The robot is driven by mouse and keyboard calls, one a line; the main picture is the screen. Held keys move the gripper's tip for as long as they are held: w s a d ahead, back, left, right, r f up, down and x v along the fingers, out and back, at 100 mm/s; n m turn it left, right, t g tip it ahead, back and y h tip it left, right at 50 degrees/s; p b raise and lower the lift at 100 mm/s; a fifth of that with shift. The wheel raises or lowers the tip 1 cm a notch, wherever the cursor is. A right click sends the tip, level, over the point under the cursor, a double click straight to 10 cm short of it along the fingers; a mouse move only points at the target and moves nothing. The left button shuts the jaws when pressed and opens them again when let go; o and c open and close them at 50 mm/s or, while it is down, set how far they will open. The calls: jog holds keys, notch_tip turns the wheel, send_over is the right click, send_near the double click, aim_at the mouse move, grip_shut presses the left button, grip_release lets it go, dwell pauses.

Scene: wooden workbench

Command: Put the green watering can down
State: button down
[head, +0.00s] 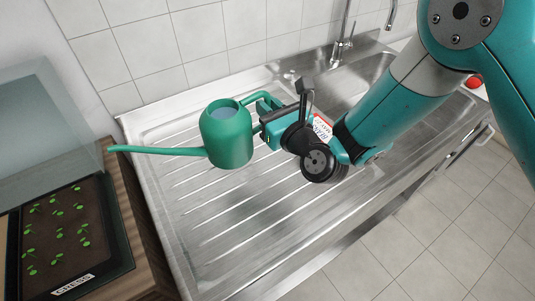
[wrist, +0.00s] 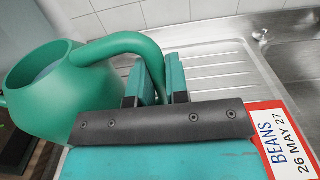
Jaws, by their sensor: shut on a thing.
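The green watering can (head: 227,135) is upright in the head view, with its long spout pointing left. It appears held above the ribbed steel draining board (head: 190,222), with a dark shadow on the board below. My gripper (head: 262,124) is at its right side, shut on the can's curved handle (head: 262,98). In the wrist view the can's body (wrist: 62,92) is on the left, and its handle (wrist: 125,42) arches over to my gripper's fingers (wrist: 160,82). The can's underside is hidden in the wrist view.
A tray of seedlings (head: 120,250) marked CRESS stands on wood at left, near a clear panel (head: 40,110). The sink basin (head: 360,80) and tap (head: 342,48) are behind my arm. A red-edged BEANS card (wrist: 285,140) is beside my gripper; its support is unclear. The front draining board is clear.

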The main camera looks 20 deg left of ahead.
jog(key=shift+f+b, duration=4.05)
jog(key=shift+f, duration=1.6)
jog(key=c, duration=1.1)
grip_release()
